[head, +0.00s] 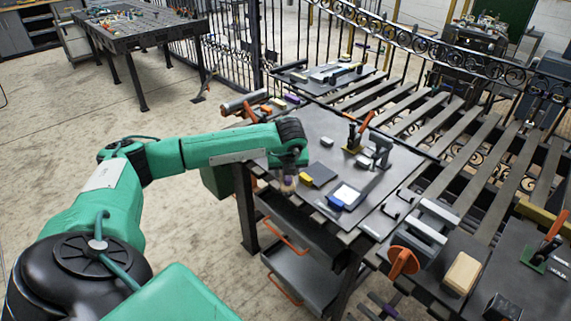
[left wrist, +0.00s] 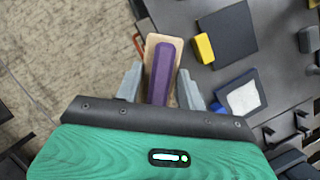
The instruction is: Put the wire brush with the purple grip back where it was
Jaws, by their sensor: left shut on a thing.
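The wire brush with the purple grip (left wrist: 162,72) has a tan wooden body around a purple bar. My left gripper (left wrist: 158,88) is shut on it, with one grey finger on each side of the grip. In the head view the brush (head: 287,184) hangs below my left gripper (head: 288,174), at the near left edge of the grey worktable (head: 318,122). In the left wrist view the floor shows beside the brush. The bristles cannot be made out. My right gripper is not in view.
A dark plate with a yellow block (head: 305,177) and a blue-edged tray with a white pad (head: 345,195) lie close by on the table. Toggle clamps (head: 354,137) stand further back. A purple piece (head: 291,99) lies near the far left edge. A slatted bench (head: 450,125) is at right.

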